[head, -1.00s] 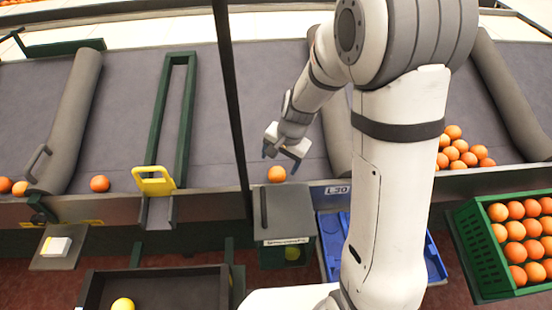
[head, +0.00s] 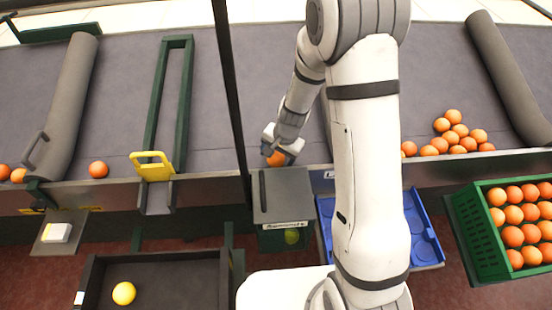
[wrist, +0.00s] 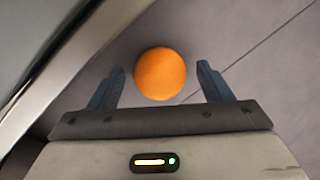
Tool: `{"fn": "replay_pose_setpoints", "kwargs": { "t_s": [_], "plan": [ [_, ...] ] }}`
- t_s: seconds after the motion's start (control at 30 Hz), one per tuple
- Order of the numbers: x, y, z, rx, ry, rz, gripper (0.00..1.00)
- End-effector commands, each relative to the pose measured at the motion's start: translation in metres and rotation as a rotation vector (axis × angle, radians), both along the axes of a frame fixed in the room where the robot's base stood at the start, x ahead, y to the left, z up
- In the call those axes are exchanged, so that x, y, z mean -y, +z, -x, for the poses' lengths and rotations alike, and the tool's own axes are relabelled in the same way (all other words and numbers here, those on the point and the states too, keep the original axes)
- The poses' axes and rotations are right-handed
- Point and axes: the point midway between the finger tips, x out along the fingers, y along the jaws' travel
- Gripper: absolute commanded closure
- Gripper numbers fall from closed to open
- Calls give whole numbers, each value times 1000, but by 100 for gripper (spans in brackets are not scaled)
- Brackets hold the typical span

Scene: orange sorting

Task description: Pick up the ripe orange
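A single orange (head: 276,159) lies on the grey sorting surface, near its front edge, in the head view. In the wrist view the orange (wrist: 160,74) is plain orange all over and sits between and slightly beyond the two blue fingertips. My gripper (wrist: 160,88) is open, with a gap on each side of the fruit. In the head view my gripper (head: 278,153) is right at the orange and hides part of it.
A metal front rail (wrist: 60,65) runs close on the left in the wrist view. A grey-lidded bin (head: 283,192) stands just in front. A blue tray (head: 424,228), a green crate (head: 470,236) of oranges and a dark tray (head: 160,288) with a yellow fruit (head: 123,293) stand around. Several oranges (head: 455,133) are piled at right.

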Motion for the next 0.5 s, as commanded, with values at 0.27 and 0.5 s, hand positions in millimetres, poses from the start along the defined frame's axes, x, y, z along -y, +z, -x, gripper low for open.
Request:
{"fn": "replay_pose_setpoints", "kwargs": {
  "t_s": [0.27,0.5],
  "plan": [
    [0,0,0,0,-1,0,51],
    [1,0,0,0,-1,0,71]
  ]
}}
